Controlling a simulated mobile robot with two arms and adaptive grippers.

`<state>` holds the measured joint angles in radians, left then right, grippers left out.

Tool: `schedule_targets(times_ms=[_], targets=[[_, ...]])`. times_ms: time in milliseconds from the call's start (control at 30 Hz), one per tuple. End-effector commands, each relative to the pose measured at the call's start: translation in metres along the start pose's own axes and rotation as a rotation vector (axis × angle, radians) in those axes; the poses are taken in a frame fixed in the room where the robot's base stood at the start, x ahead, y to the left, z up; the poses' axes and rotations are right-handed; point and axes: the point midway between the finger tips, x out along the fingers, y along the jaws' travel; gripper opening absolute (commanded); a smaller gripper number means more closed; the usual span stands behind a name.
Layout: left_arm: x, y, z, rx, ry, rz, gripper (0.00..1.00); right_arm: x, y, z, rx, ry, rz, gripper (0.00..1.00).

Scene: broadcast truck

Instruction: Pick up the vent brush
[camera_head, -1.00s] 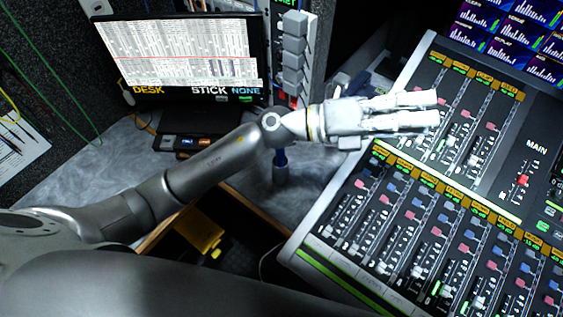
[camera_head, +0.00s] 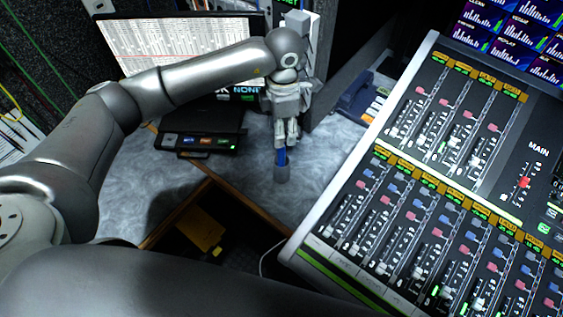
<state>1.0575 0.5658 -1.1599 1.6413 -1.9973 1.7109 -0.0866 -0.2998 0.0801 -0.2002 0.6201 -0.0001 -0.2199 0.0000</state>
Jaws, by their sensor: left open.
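The vent brush (camera_head: 282,172) stands upright on the grey marbled desk, left of the mixing console. Its blue part and grey lower end show; its top is hidden behind my left gripper. My left gripper (camera_head: 287,144) points down at the brush from above, open, with its fingertips around or just in front of the blue part. I cannot tell whether the fingers touch it. My right gripper is not in view.
The mixing console (camera_head: 327,254) fills the right side. A black box with lit buttons (camera_head: 198,143) sits on the desk left of the brush, below a monitor (camera_head: 150,45). The desk's wooden edge (camera_head: 240,203) borders a dark opening with a yellow object (camera_head: 200,231).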

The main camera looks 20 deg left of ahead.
Motion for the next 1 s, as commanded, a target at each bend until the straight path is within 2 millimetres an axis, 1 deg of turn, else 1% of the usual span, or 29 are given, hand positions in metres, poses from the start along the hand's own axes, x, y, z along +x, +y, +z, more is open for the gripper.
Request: schedule_targets(times_ms=[33,100,200,367,567,600,700,800,967,1000], targets=[[0.008,-0.002,-0.001,0.001,0.002,-0.004,0.47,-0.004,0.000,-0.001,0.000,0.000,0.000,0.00],[0.020,-0.002,0.000,0.002,0.001,-0.006,0.47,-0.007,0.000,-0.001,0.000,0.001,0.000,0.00],[0.032,-0.002,0.000,0.002,0.000,-0.005,0.47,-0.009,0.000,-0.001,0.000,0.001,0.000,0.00],[0.043,-0.001,0.000,0.002,-0.001,-0.004,0.47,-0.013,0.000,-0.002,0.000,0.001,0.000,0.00],[0.070,0.001,-0.003,0.001,-0.001,-0.007,0.47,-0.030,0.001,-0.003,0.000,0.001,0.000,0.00],[0.077,0.001,-0.002,0.001,-0.001,-0.007,0.47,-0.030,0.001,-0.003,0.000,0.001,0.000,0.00],[0.087,0.002,-0.002,0.003,-0.003,-0.006,0.47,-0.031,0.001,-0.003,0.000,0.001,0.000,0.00],[0.092,0.002,-0.002,0.004,-0.004,-0.004,0.47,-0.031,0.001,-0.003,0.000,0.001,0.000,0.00],[0.092,0.002,-0.002,0.004,-0.004,-0.003,0.47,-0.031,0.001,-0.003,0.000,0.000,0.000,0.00],[0.092,0.002,-0.002,0.004,-0.004,-0.003,0.44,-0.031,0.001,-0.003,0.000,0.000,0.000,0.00]])
